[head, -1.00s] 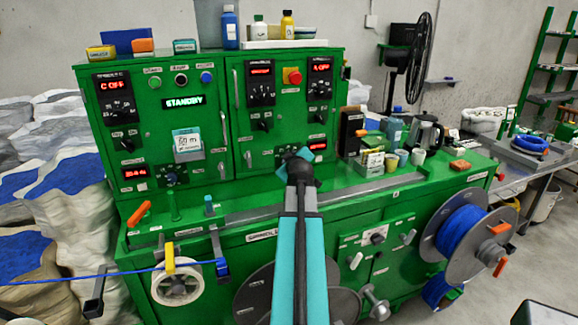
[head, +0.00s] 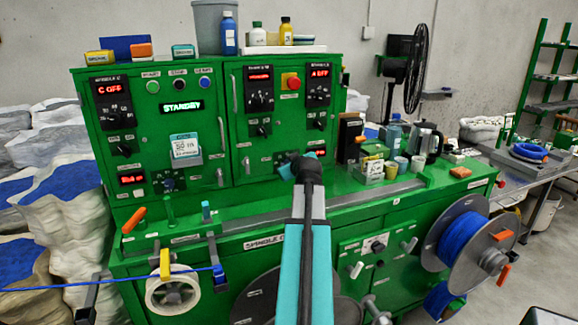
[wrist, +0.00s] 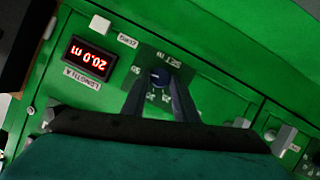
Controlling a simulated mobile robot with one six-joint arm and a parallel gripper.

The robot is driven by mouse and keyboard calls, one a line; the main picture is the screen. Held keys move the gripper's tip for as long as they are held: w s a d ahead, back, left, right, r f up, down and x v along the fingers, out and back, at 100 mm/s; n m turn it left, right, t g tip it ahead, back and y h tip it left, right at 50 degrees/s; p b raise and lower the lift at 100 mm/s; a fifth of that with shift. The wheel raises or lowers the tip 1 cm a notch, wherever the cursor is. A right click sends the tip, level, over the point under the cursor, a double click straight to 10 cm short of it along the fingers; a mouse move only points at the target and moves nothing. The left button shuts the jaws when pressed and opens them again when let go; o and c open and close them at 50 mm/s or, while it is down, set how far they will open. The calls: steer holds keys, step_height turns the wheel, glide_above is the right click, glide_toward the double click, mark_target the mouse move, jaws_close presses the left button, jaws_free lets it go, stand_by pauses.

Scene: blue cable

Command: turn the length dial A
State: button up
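The length dial A (wrist: 160,77) is a small dark blue knob with a pale pointer mark on a dark scale plate in the wrist view. My gripper (wrist: 159,84) has its two dark fingers apart, one on each side of the knob; contact is not clear. Next to the dial, a red display (wrist: 88,54) reads 20.0 m, upside down, above a LENGTH A label (wrist: 81,78). In the head view, my gripper (head: 300,162) is at the lower right part of the green panel and hides the dial. The length A display (head: 320,152) is partly covered there.
The green machine (head: 222,212) has more knobs, a STANDBY screen (head: 181,107) and a red stop button (head: 291,81). Bottles, cups and a kettle (head: 426,140) stand right of the panel. A blue cable (head: 120,281) runs at front left beside a white pulley (head: 172,290).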

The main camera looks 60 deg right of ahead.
steer(key=o, duration=0.4)
steer(key=shift+a, duration=0.1)
steer(key=shift+b+v, duration=1.35)
steer(key=shift+v, duration=5.45)
